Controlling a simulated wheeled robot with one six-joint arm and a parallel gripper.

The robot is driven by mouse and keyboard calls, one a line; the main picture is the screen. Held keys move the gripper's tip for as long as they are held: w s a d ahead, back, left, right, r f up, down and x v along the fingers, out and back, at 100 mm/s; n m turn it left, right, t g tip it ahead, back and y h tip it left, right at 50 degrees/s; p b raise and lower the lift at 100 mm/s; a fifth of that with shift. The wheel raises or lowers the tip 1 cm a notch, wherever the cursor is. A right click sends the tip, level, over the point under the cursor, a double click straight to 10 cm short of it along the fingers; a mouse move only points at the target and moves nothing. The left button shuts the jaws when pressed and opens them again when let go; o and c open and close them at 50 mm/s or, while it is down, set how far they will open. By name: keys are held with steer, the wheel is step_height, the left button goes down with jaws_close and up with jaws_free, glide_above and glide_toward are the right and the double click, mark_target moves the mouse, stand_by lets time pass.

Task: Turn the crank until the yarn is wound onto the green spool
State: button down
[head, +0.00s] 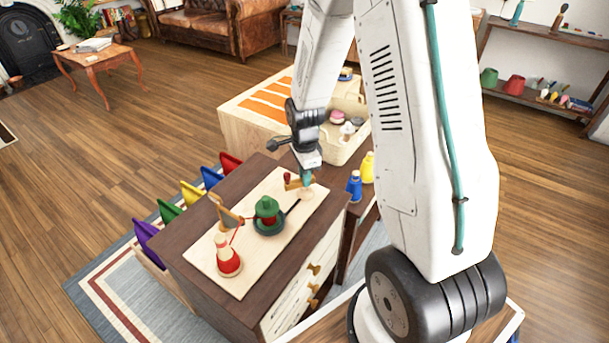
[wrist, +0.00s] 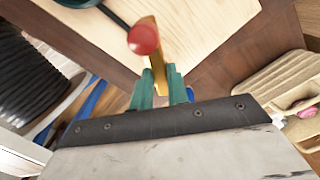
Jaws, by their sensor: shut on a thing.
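The green spool (head: 267,206) stands upright on a dark round base in the middle of a pale wooden board (head: 206,262). Some red shows around its lower part. A cone of red yarn (head: 228,264) stands at the board's near left end. A thin red strand runs from it past a wooden guide (head: 229,213) towards the spool. The crank (head: 291,181) is a wooden arm with a red knob at the board's far right end; it also shows in the wrist view (wrist: 155,58). My gripper (head: 305,178) is shut on the crank's arm, its teal fingers (wrist: 161,86) on either side.
The board lies on a dark-topped cabinet (head: 185,247) with drawers. Blue (head: 354,185) and yellow (head: 367,167) bottles stand right of the crank. Coloured panels line the cabinet's left side.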

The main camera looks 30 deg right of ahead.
steer(key=c, duration=1.4)
jaws_free()
steer(key=shift+o, duration=0.2)
step_height(320, 180, up, 8)
steer(key=shift+f, duration=0.1)
